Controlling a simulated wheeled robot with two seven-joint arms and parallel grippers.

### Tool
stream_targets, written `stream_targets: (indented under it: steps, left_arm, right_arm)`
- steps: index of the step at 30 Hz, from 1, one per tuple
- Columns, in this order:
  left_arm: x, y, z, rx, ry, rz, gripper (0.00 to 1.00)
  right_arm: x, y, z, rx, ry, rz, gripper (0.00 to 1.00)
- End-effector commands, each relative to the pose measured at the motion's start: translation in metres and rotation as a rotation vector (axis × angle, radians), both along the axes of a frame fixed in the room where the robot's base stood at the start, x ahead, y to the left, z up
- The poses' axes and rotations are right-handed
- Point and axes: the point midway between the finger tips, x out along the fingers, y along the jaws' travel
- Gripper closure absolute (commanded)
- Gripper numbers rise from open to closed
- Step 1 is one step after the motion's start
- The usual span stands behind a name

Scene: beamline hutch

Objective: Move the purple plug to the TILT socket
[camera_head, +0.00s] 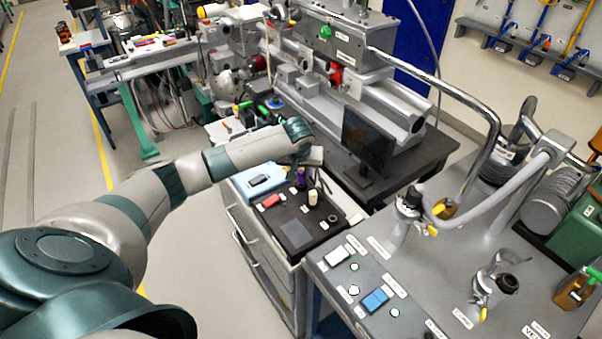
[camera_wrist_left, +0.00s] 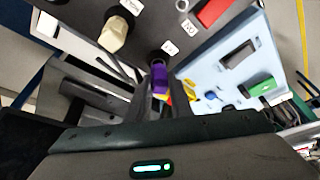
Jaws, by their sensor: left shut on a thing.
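The purple plug (camera_head: 301,174) stands over the dark top of the drawer cabinet (camera_head: 297,233). My left gripper (camera_head: 309,160) reaches it from above and is shut on it. In the left wrist view the purple plug (camera_wrist_left: 158,80) shows beyond the gripper's palm, its far end at a dark round socket (camera_wrist_left: 158,58). I cannot tell whether it is fully seated. A beige plug (camera_head: 312,197) stands close by and also shows in the left wrist view (camera_wrist_left: 113,36). My right gripper is out of view.
A blue tray (camera_head: 243,187) with a dark device lies left of the plugs, near a red block (camera_head: 270,201). A black monitor (camera_head: 367,140) stands behind. A grey bench (camera_head: 450,270) with pipes and valves is at the right. Floor at the left is free.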

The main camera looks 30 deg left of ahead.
Motion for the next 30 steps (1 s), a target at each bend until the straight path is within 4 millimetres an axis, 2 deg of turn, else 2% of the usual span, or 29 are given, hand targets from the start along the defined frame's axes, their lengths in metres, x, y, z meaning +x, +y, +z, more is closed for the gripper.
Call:
stream_targets:
  steps: [30]
  left_arm:
    - [0.0, 0.0, -0.011, 0.0, 0.0, 0.0, 1.0]
  right_arm:
    - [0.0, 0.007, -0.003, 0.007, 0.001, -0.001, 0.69]
